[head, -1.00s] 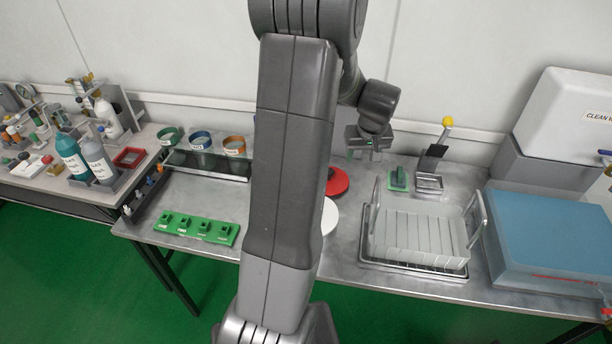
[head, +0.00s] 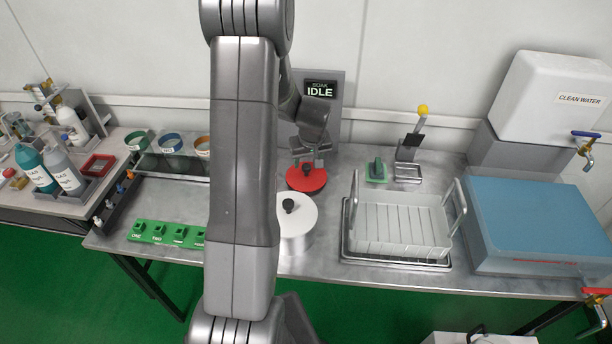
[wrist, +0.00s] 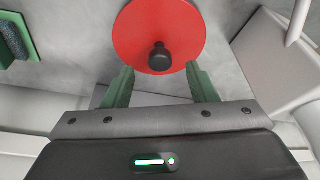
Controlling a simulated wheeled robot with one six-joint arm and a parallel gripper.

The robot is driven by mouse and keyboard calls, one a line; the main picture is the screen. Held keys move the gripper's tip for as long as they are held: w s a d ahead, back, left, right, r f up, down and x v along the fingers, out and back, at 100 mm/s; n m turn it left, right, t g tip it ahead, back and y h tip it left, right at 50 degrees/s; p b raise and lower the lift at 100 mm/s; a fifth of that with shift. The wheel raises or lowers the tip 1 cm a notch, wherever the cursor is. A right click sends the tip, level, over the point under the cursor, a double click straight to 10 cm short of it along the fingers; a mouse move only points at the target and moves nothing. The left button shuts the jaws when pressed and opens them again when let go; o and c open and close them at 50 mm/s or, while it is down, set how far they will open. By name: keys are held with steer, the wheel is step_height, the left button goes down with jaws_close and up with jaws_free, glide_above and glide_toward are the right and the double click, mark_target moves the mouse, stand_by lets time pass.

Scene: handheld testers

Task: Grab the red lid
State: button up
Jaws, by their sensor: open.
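The red lid (head: 307,182) is a flat round disc with a black knob, lying at the back of the metal table behind a white lidded pot. In the wrist view the red lid (wrist: 184,30) fills the upper middle, with its knob just beyond the fingertips. My gripper (head: 308,162) is over the back part of the lid. In the wrist view its green fingers (wrist: 159,72) are apart, with nothing between them. I cannot tell the height of the fingers above the lid.
The white pot (head: 297,226) with a black knob stands in front of the lid. A white rack (head: 400,222) stands to the right, with a green scrubber (head: 376,171) behind it. A grey panel reading IDLE (head: 325,88) stands behind.

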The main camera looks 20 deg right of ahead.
mark_target(307, 166)
steer(key=shift+p+x, duration=0.6)
steer(key=shift+x, duration=2.05)
steer(key=shift+c, duration=0.4)
steer(key=c, duration=1)
